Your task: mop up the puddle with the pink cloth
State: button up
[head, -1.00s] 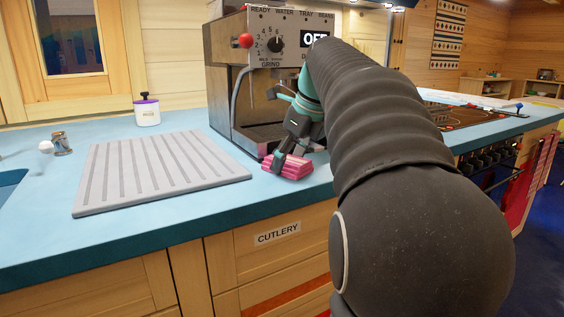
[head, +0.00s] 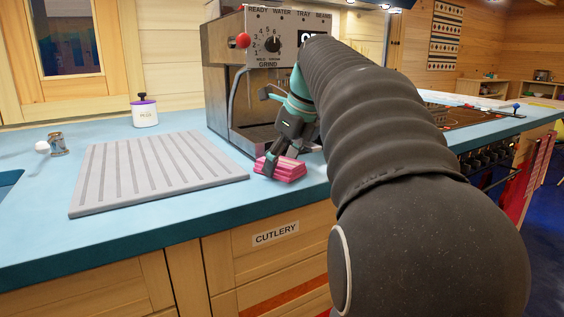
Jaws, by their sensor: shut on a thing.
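The pink cloth (head: 284,171) is a folded, striped bundle on the blue counter, in front of the coffee machine. My gripper (head: 277,162) points down and is shut on the cloth, which is at or just above the counter top; I cannot tell whether it touches. I cannot make out the puddle; my arm and the cloth hide part of the counter there.
The coffee machine (head: 222,85) stands right behind my gripper. A grey ribbed drainboard (head: 155,172) lies to the left. A white pot with a purple lid (head: 145,112) stands behind it. A hob (head: 455,114) is to the right. The blue counter's front strip (head: 130,237) is clear.

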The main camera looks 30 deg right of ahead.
jog(key=shift+r, duration=3.35)
